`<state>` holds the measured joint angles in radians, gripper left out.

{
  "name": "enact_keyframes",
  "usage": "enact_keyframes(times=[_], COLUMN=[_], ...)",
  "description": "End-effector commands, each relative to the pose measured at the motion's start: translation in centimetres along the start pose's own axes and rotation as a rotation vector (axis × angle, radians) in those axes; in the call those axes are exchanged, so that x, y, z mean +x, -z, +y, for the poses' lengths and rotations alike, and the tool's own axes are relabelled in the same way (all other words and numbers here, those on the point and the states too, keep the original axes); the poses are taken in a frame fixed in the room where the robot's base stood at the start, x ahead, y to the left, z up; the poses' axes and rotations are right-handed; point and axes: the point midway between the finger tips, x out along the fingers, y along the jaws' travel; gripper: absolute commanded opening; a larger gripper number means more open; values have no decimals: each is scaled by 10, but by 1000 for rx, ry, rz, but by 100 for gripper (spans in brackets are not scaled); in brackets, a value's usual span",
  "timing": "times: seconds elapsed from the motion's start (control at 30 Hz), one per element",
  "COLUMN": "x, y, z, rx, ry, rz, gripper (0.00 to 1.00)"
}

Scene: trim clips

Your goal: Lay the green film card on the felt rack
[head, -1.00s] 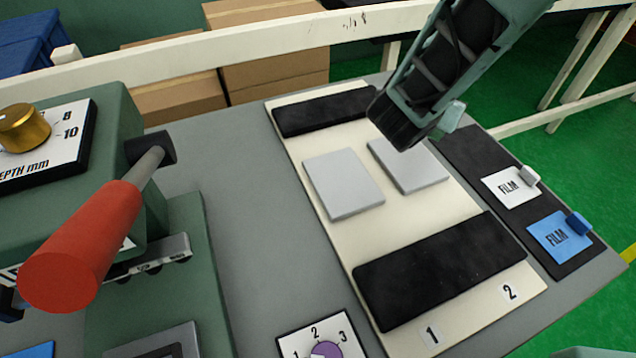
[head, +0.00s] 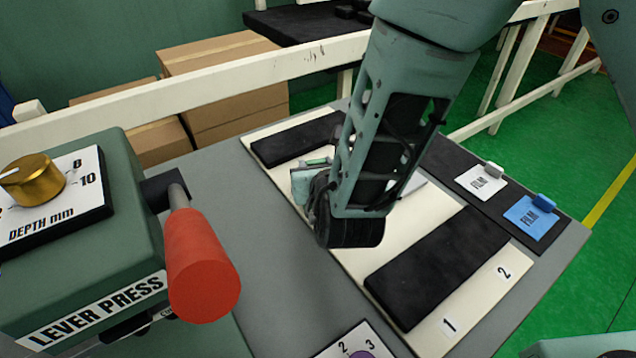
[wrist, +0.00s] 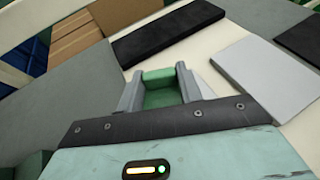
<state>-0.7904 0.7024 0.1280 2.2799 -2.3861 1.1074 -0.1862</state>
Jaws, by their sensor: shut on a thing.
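The green film card (wrist: 163,97) sits between the two grey fingers of my gripper (wrist: 160,88) in the wrist view, showing as a small green tab and flat green piece. My gripper is shut on it, above the cream board (head: 345,260). In the head view my arm hides most of the card and gripper (head: 314,166). The felt rack (head: 452,157) is the dark strip on the right of the table, right of my gripper. It holds a white FILM card (head: 481,183) and a blue FILM card (head: 534,218); its far end looks bare.
The lever press (head: 85,230) with its red handle (head: 203,268) stands at left. The cream board carries black pads (head: 440,265) and grey plates, one clear in the wrist view (wrist: 268,76). A white rail (head: 250,72) runs behind the table.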

Motion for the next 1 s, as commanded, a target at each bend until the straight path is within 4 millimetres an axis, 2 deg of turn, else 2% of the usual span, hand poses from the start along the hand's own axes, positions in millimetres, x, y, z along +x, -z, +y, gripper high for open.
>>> enact_keyframes(times=[0.4, 0.87, 0.9, 0.93, 1.0], x=[17, 20, 19, 19, 19], y=[40, 46, 44, 44, 44], z=[0, 0, 0, 0, 0], rx=[0, 1, 1, 1, 1], ry=[2, 1, 2, 2, 2], rz=[1, -1, -1, -1, -1], gripper=[14, 14, 47, 55, 57])
